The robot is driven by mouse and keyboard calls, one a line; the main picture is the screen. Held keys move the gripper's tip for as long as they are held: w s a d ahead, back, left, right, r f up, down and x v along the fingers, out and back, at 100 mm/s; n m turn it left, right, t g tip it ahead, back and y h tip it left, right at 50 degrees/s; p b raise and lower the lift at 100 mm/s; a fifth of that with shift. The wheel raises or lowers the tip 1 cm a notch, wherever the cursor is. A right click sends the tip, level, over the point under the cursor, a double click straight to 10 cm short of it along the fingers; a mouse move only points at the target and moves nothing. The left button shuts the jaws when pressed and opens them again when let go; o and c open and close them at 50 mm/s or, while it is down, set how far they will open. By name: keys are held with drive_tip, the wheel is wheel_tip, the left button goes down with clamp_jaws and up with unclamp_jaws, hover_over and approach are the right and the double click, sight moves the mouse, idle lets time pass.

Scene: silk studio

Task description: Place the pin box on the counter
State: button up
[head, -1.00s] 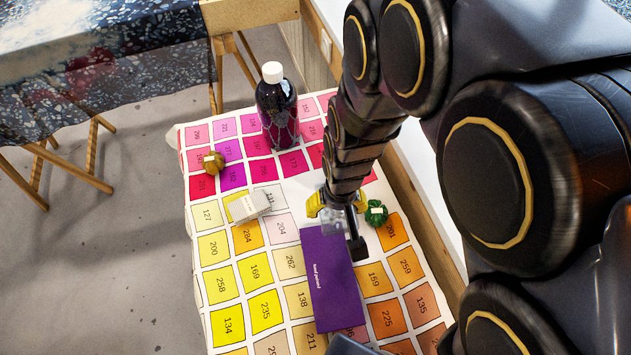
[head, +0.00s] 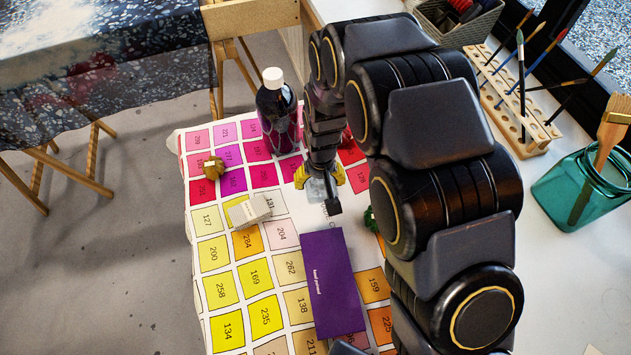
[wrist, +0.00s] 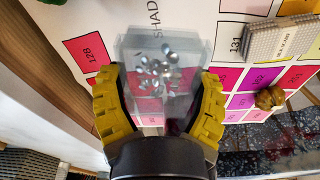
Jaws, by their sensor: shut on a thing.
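The pin box (wrist: 158,66) is a small clear box with silvery pins inside. In the wrist view it sits between the two yellow fingers of my gripper (wrist: 160,95), which is shut on it. In the head view my gripper (head: 320,180) is over the colour chart cloth, and the pin box (head: 316,189) shows faintly below it, partly hidden by the arm. Whether the box touches the cloth is hard to tell. The counter (head: 520,230) is the pale surface on the right in the head view, apart from the gripper.
On the chart cloth (head: 215,280) stand a dark bottle (head: 277,115), a purple box (head: 330,275), a pale block (head: 248,211) and a mustard thread bundle (head: 215,168). The counter holds a brush rack (head: 515,105), a teal jar (head: 585,190) and a grey basket (head: 470,30). Its middle is clear.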

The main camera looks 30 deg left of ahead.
drive_tip(key=f, duration=0.1)
drive_tip(key=w+a+f, duration=0.2)
drive_tip(key=shift+f, duration=0.25)
drive_tip(key=shift+w+a+f, duration=0.1)
drive_tip(key=shift+w+f, duration=0.05)
drive_tip(key=shift+f, duration=0.7)
drive_tip(key=shift+w+a+f, duration=0.1)
drive_tip(key=shift+f, duration=0.7)
drive_tip(key=shift+f, duration=0.15)
drive_tip(key=o, duration=1.1)
drive_tip(key=shift+o, duration=0.2)
